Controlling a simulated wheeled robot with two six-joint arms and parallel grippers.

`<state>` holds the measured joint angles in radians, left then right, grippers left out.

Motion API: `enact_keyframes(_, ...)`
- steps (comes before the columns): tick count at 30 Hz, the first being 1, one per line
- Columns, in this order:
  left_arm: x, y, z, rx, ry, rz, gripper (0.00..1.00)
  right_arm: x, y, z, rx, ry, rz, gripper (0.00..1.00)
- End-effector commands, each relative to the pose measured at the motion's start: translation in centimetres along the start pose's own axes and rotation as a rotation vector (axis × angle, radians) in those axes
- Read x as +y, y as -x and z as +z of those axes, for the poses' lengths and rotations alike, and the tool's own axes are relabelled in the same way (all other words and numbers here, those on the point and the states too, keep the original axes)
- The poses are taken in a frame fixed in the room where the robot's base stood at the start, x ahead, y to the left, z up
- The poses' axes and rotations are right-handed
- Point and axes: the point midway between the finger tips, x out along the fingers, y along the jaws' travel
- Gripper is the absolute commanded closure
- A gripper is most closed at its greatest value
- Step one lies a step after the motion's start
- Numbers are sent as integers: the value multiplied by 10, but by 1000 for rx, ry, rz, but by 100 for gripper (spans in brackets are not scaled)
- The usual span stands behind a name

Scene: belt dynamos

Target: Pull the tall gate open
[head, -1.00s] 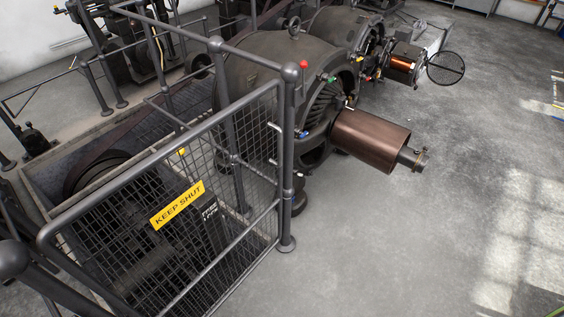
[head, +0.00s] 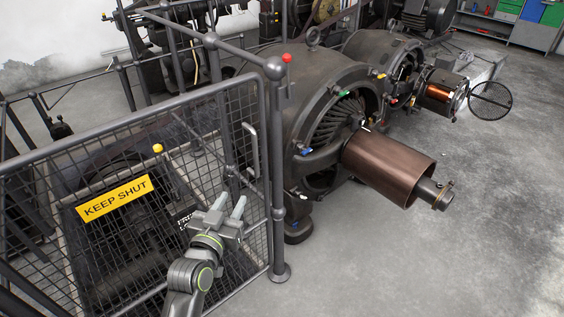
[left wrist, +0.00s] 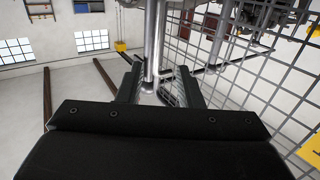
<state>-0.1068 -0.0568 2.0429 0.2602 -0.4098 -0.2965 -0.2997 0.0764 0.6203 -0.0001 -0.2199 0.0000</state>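A pale upright handle (head: 252,150) is on the gate near that edge. My left gripper (head: 231,200) is in front of the gate's mesh, below and left of the handle, fingers pointing up. In the left wrist view its fingers (left wrist: 160,88) are apart, with grey upright bars seen between and beyond them. I cannot tell the gap to them. My right gripper is out of view.
A dynamo (head: 335,100) with a copper-brown drum (head: 390,165) stands right of the post. Rails and dark machinery are behind the gate. A grey cabinet (head: 533,33) is at the far right. The concrete floor (head: 400,265) at front right is clear.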

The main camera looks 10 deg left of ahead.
Motion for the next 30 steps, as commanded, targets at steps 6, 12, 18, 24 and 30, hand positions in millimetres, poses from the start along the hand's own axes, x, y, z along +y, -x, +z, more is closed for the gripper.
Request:
enact_keyframes(6, 1, -9, -12, 26, -2, 3, 67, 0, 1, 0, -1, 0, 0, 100)
enact_keyframes(12, 1, -41, -13, 24, -3, 3, 67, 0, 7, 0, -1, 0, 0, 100)
enact_keyframes(18, 1, -77, -13, 23, -2, 3, 67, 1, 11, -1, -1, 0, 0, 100)
enact_keyframes(24, 1, -111, -13, 23, -3, 2, 67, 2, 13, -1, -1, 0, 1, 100)
enact_keyframes(30, 1, -142, -14, 24, -2, 2, 67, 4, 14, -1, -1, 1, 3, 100)
